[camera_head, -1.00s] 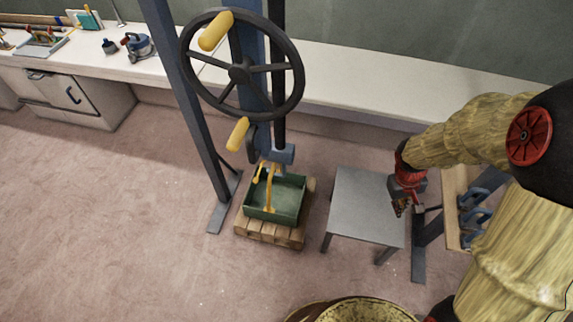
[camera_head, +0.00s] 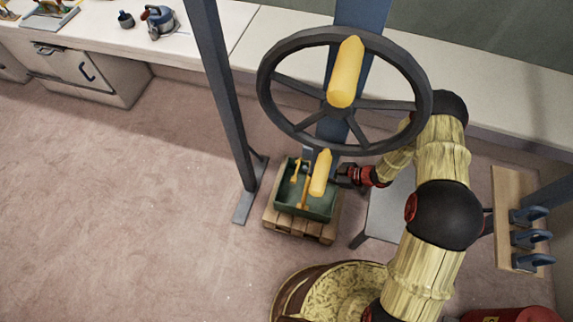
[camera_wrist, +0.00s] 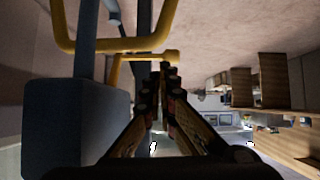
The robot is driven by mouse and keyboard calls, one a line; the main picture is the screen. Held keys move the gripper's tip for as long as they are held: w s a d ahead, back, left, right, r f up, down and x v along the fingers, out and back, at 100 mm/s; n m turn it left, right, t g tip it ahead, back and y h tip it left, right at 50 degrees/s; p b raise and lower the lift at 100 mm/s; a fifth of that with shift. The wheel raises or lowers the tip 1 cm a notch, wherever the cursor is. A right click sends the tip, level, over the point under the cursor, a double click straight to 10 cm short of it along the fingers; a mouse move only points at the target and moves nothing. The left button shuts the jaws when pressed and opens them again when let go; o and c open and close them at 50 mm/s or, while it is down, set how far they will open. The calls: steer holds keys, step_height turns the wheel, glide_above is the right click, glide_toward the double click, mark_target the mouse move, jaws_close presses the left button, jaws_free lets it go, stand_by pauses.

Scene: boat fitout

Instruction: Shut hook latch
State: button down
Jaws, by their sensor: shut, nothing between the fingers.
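A yellow hook-shaped part (camera_wrist: 115,45) fills the upper left of the wrist view, beside a dark block (camera_wrist: 75,125). A thin yellow bar with a knob end (camera_wrist: 150,57) crosses just beyond my fingertips; I cannot tell whether this is the latch or whether it is shut. My gripper (camera_wrist: 163,85) is shut and empty, its tips close to the bar; contact is unclear. In the head view, my gripper (camera_head: 343,175) is at the right of the green bin (camera_head: 320,209). Yellow parts (camera_head: 303,193) show over the bin. A wheel handle hides some of them.
A large black handwheel (camera_head: 265,95) with yellow handles stands in front of the bin from the head camera. The bin sits on a wooden pallet (camera_head: 290,228). A grey table (camera_head: 385,222) is under my arm. A blue-grey post (camera_head: 225,95) stands left; floor is clear further left.

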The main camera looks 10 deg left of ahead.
step_height(320, 180, up, 4)
steer(key=s+a+r+y, duration=0.1)
steer(key=a+y, duration=0.1)
steer(key=a, duration=0.1)
steer(key=b, duration=0.4)
glide_above(296, 179)
steer(key=a, duration=0.4)
step_height(296, 179, down, 5)
steer(key=shift+d+f+n, duration=0.4)
steer(key=shift+d+f, duration=0.3)
steer(key=shift+d, duration=0.3)
steer(key=shift+d+f+g+b, duration=0.3)
steer(key=shift+d+f+b, duration=0.15)
steer(key=shift+b, duration=0.05)
steer(key=shift+r+p, duration=0.15)
steer(key=shift+p, duration=0.5)
steer(key=shift+d+h+p, duration=0.1)
steer(key=shift+h+p, duration=0.8)
steer(key=shift+p, duration=0.15)
steer(key=shift+d+f+h+p, duration=0.2)
steer(key=shift+f+h+p, duration=0.2)
steer(key=shift+p, duration=0.1)
steer(key=shift+d+f, duration=0.15)
steer(key=shift+f, duration=0.15)
